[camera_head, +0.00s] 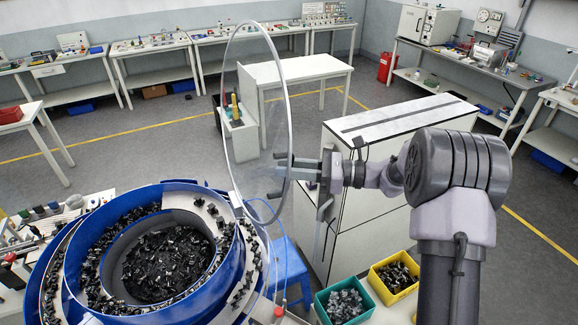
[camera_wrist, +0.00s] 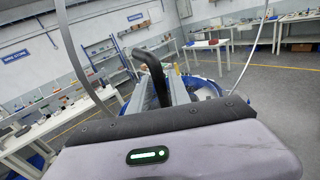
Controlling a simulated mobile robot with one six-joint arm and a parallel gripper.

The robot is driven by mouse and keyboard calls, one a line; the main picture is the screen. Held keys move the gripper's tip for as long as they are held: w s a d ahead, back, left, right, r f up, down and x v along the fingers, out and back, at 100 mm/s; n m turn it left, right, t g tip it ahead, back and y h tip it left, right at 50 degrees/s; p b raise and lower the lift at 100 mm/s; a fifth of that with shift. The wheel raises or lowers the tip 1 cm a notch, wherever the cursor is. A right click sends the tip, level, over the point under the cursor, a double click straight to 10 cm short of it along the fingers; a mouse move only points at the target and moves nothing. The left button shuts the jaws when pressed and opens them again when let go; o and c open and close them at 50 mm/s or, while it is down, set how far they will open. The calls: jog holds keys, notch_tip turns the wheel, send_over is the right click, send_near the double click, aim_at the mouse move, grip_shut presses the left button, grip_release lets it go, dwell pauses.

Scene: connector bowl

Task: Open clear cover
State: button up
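The clear cover (camera_head: 262,120) is a transparent round disc with a thin pale rim. It stands raised and nearly upright at the right side of the blue bowl (camera_head: 75,262), whose top is uncovered. My gripper (camera_head: 288,168) is at the cover's lower right edge, and its fingers reach the disc. In the wrist view, a black curved handle (camera_wrist: 150,68) rises between the two fingers of my gripper (camera_wrist: 165,88), which appear closed around it. The cover's rim also shows there as an arc on the right (camera_wrist: 262,38). The exact finger contact is partly hidden.
Black connectors (camera_head: 160,262) fill the bowl and its spiral track. A green bin (camera_head: 345,302) and a yellow bin (camera_head: 394,275) stand at the lower right. A white cabinet (camera_head: 400,122) stands behind my arm. Workbenches line the walls, with open floor between.

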grip_shut()
jog(key=shift+r, duration=0.1)
dwell(1.3)
